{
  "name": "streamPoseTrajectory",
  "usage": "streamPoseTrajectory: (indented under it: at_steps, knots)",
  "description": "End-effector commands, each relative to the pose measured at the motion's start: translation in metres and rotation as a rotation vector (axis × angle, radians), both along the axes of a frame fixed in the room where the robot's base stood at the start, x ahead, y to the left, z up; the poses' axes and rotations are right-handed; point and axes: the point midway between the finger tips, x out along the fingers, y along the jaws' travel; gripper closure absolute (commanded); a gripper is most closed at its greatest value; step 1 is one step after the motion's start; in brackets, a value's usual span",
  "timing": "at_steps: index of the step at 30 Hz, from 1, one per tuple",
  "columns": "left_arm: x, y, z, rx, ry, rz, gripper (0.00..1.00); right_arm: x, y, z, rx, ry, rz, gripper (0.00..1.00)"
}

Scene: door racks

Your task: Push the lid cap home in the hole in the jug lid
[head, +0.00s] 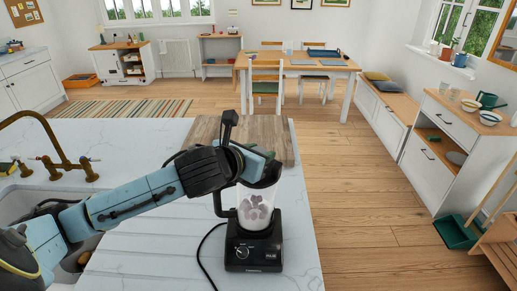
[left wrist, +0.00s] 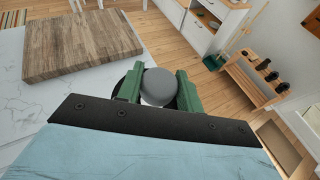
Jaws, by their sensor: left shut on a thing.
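The blender jug (head: 257,207), clear with pale lumps inside, stands upright on its black base (head: 253,247) on the counter. My left gripper (head: 262,165) is over the top of the jug and hides most of the jug lid. In the left wrist view, the green fingers of my left gripper (left wrist: 158,90) are shut on the round grey lid cap (left wrist: 158,86). The hole is hidden, so I cannot tell how deep the cap sits. My right gripper is not in view.
A wooden board (head: 270,136) lies on the white counter (head: 120,135) behind the jug. A brass tap (head: 62,160) and sink are at the left. A black cord (head: 203,250) runs beside the base. The counter's right edge is close to the blender.

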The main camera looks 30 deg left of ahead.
Motion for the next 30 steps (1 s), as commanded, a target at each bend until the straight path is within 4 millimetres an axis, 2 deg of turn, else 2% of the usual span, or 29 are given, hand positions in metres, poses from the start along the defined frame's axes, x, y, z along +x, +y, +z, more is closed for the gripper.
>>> streamPoseTrajectory:
  at_steps: [4,23,30]
  knots:
    - [0.0001,0.0006,-0.0058,0.001,-0.001,0.0,0.85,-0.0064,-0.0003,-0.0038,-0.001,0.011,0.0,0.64]
    - [0.0001,0.0007,-0.0061,0.001,-0.001,0.0,0.85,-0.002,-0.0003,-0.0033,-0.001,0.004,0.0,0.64]
    - [0.0002,0.0009,-0.0054,0.002,0.001,0.0,0.85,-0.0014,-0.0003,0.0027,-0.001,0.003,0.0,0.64]
